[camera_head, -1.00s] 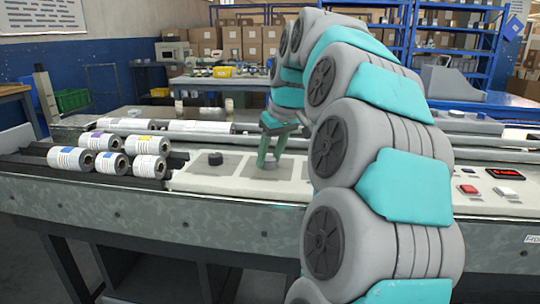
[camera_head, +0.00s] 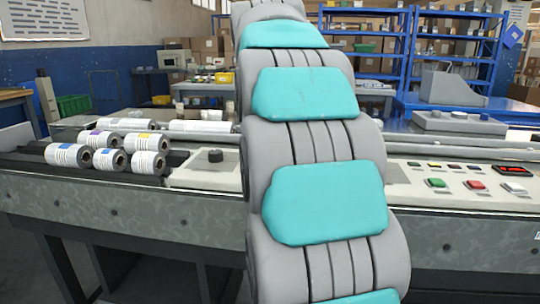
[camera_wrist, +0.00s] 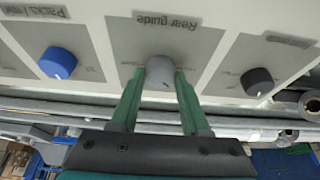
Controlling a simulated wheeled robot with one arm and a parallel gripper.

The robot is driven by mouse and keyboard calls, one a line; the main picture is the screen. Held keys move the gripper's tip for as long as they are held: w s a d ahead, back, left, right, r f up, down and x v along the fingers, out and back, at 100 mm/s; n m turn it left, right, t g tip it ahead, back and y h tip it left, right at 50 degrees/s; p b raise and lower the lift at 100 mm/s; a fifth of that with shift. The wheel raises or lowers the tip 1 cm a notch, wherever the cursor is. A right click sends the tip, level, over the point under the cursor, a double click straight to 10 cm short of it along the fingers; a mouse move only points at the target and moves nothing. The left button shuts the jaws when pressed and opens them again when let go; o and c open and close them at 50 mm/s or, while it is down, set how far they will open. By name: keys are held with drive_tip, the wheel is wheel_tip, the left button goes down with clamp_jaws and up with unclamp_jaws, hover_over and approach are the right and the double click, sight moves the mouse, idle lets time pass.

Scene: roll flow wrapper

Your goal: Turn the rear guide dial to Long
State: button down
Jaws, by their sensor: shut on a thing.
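The rear guide dial (camera_wrist: 160,68) is a round grey knob on a grey plate, below the upside-down "Rear guide" label (camera_wrist: 166,24) in the wrist view. My gripper (camera_wrist: 161,78) has its two green fingers on either side of this knob and is shut on it. The small setting words beside the knob are partly covered and too blurred to read, so I cannot tell its setting. In the head view my own arm hides the dial and the gripper.
In the wrist view a blue dial (camera_wrist: 58,63) sits left and a dark dial (camera_wrist: 257,81) right. The head view shows a black dial (camera_head: 216,156), several printed rolls (camera_head: 68,155) on the left, and push buttons (camera_head: 475,185) on the right.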

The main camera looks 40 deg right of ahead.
drive_tip(key=shift+f+m+g, duration=0.1)
drive_tip(key=shift+m+g, duration=0.4)
drive_tip(key=shift+m, duration=0.8)
drive_tip(key=shift+w+m+h+b, duration=0.1)
drive_tip(key=shift+m+h+b, duration=0.2)
drive_tip(key=shift+c, duration=1.9)
unclamp_jaws()
drive_tip(key=p+v, duration=0.1)
drive_tip(key=v, duration=0.7)
